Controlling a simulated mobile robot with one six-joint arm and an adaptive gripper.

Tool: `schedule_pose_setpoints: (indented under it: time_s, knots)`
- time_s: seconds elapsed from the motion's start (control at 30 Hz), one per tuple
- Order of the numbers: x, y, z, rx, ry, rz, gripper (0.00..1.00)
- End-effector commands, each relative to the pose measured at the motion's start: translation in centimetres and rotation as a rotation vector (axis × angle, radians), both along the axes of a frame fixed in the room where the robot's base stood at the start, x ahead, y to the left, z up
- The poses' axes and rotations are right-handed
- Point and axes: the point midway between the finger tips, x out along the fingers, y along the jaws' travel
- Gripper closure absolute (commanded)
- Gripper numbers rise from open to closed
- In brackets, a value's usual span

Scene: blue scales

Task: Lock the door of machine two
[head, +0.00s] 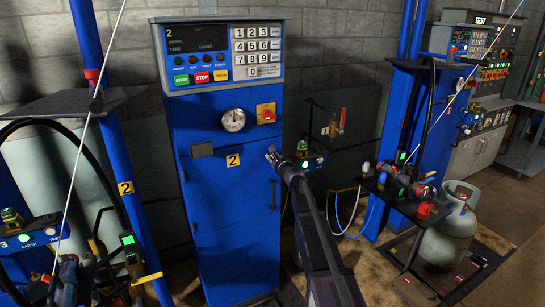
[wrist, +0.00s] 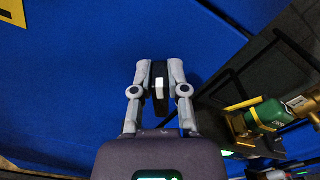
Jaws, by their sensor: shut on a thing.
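Machine two (head: 232,225) is a tall blue cabinet with a yellow "2" label (head: 233,161). Its blue front door looks closed. A dark vertical handle (head: 273,195) sits near the door's right edge. My gripper (head: 272,153) is at the upper right of the door, just above that handle. In the wrist view my gripper (wrist: 158,72) is shut on a small dark part (wrist: 159,102) with a pale end, in front of the blue panel. I take this part for the door's lock lever, but I cannot tell its exact position. The arm hides part of the cabinet's right side.
Above the door are a keypad (head: 258,48), a round gauge (head: 233,120) and a yellow-and-red switch (head: 266,113). Right of the door is a small shelf with a green-and-brass fitting, seen in the wrist view (wrist: 265,115). A grey gas cylinder (head: 450,230) stands farther right.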

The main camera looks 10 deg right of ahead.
Motion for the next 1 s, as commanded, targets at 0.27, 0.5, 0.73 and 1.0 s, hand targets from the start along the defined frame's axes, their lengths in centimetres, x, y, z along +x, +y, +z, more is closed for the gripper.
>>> schedule_pose_setpoints:
  time_s: [0.27, 0.5, 0.73, 1.0]
  knots:
    - [-0.1, 0.4, -0.4, -0.25, -0.08, -0.001, 1.0]
    - [-0.2, 0.7, -0.8, -0.466, -0.15, -0.001, 1.0]
    - [-0.2, 0.9, -1.2, -0.673, -0.218, -0.001, 1.0]
    - [-0.2, 1.0, -1.6, -0.871, -0.282, -0.001, 1.0]
